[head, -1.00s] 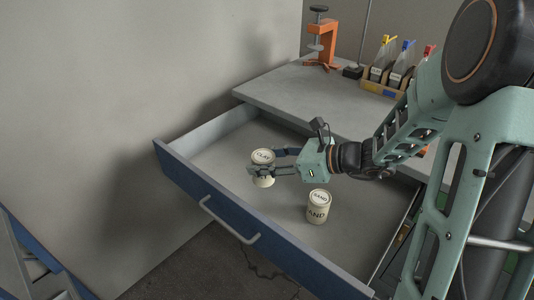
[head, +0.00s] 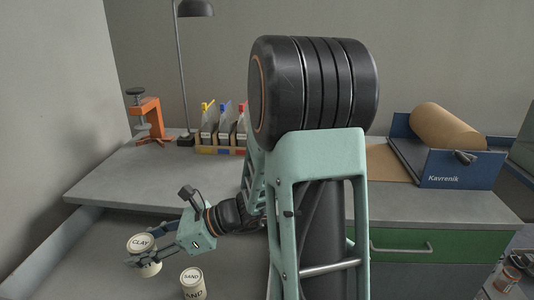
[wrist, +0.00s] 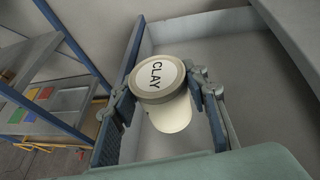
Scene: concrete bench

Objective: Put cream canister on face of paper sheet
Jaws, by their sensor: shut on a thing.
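A cream canister (head: 146,269) marked CLAY is at the lower left of the head view, between the fingers of my gripper (head: 150,258). It also shows in the wrist view (wrist: 170,113), lid towards the camera, with a finger on each side. My gripper is shut on it, over the open drawer; how high it is above the drawer floor I cannot tell. A second cream canister (head: 191,285), marked SAND, stands in the drawer to the right. The brown paper sheet (head: 384,160) lies on the bench at the right, partly hidden by my arm.
A blue dispenser marked Kavrenik (head: 458,168) holds a brown paper roll (head: 447,126) beside the sheet. An orange clamp (head: 149,116), a lamp (head: 182,60) and a rack of bottles (head: 220,149) stand along the back of the bench. The bench top (head: 130,172) at left is bare.

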